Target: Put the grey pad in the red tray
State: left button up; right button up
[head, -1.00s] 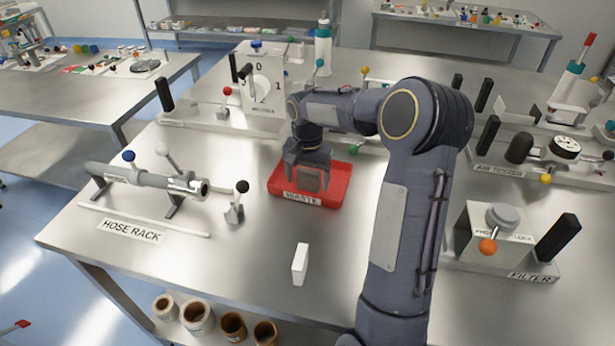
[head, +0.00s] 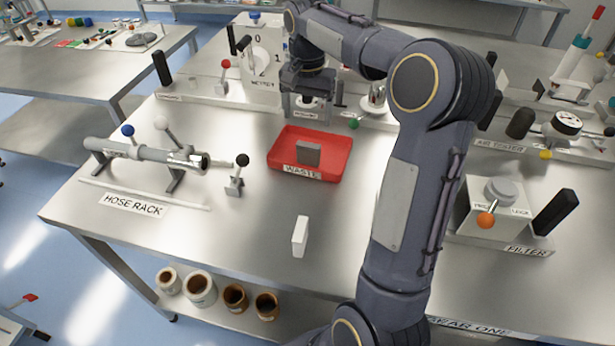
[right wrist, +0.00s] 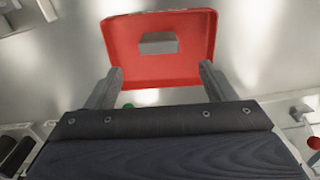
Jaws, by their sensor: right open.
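The grey pad (head: 308,152) stands inside the red tray (head: 338,165), which is labelled WASTE. In the right wrist view the pad (right wrist: 158,43) lies within the walls of the tray (right wrist: 118,45), clear of both fingers. My right gripper (head: 308,112) is above and behind the tray, apart from the pad. Its fingers are spread with nothing between them, as the right wrist view (right wrist: 160,82) shows. My left gripper is not in view.
A white block (head: 300,236) stands on the bench in front of the tray. A hose rack (head: 140,152) is at left, a filter unit (head: 500,215) at right. A dial unit (head: 262,62) and small valves stand behind the tray. The bench front is mostly clear.

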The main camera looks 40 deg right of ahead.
jog(key=s+a+f+n+t+y, duration=0.2)
jog(key=s+a+n, duration=0.2)
jog(key=s+a, duration=0.5)
jog(key=s+a+f+n+t+y, duration=0.1)
jog(key=s+a+n, duration=0.4)
jog(key=s+a, duration=0.5)
jog(key=s+f+t, duration=0.1)
jog(key=s+t, duration=0.1)
jog(key=s, duration=0.3)
jog(key=shift+s+f+t+y, duration=0.15)
jog(key=shift+f+t+y, duration=0.15)
jog(key=shift+f+y, duration=0.1)
